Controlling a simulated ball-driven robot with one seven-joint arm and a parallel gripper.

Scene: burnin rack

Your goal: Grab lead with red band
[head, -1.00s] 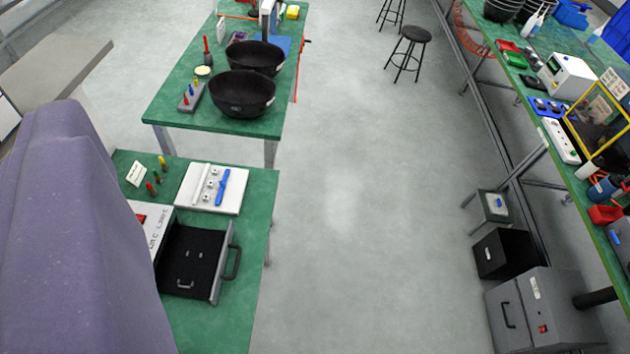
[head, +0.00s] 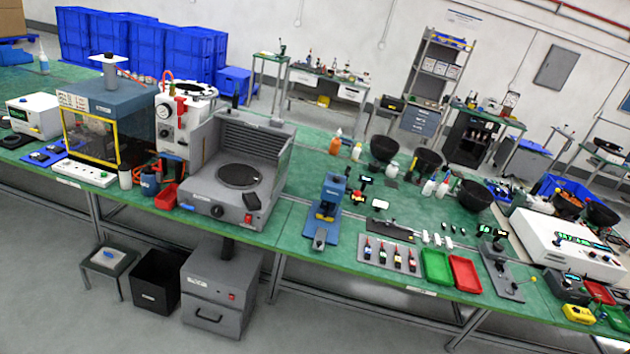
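I cannot make out a lead with a red band in the head view now. Several small dark upright items with red and pale marks stand in a row on a grey mat (head: 376,264) on the long green bench (head: 340,262). They are too small to tell what they are. My gripper is not in this view, so its state and anything it holds are hidden.
A grey machine with a round plate (head: 236,189), a blue press (head: 328,205), a green tray (head: 436,268) and a red tray (head: 465,272) stand on the bench. A black bin (head: 155,280) and grey cabinet (head: 220,290) are below. Front floor (head: 60,300) is clear.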

